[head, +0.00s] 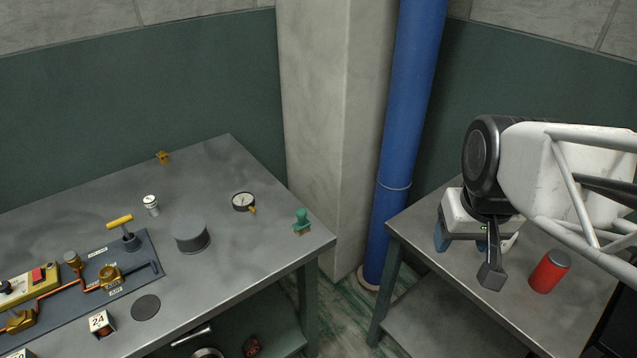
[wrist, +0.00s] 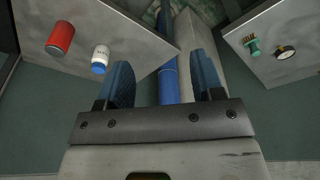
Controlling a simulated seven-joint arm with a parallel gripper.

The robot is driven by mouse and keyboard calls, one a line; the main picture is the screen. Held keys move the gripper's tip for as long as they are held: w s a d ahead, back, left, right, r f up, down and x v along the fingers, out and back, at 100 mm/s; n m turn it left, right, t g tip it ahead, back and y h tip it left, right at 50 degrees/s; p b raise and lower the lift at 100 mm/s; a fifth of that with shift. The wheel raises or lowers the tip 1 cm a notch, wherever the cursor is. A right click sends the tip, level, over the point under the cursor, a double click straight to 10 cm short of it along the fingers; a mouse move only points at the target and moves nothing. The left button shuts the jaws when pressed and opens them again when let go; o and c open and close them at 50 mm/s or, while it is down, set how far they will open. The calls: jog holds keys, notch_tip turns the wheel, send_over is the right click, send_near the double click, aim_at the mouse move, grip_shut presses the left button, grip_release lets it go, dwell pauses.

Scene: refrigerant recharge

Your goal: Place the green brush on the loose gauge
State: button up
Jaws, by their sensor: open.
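The green brush (head: 301,218) stands on the left table near its right corner, bristles down. It also shows in the wrist view (wrist: 252,44). The loose gauge (head: 243,201), with a round white dial and a brass stem, lies on the same table to the left of the brush. In the wrist view the gauge (wrist: 285,52) is right of the brush. My gripper (head: 475,243) is over the right table, well away from both. In the wrist view its blue fingers (wrist: 163,78) are spread with nothing between them.
A red can (head: 549,271) stands on the right table. The wrist view adds a white can with a blue end (wrist: 100,58). A gap with a blue pipe (head: 405,130) behind separates the tables. On the left table are a dark grey cylinder (head: 191,236) and a piping panel (head: 100,285).

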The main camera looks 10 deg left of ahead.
jog(key=w+a+f+n, duration=0.25)
jog(key=w+a, duration=0.35)
jog(key=w, duration=0.3)
jog(key=n+g, duration=0.2)
jog(key=n, duration=0.5)
send_over(301, 211)
jog(key=f, duration=1.2)
jog(key=shift+d+f, duration=0.4)
jog(key=shift+w+a+f, duration=0.1)
jog(key=shift+a+f, duration=0.15)
jog(key=shift+a, duration=0.05)
jog(key=shift+f, duration=1.3)
jog(key=shift+f, duration=2.6)
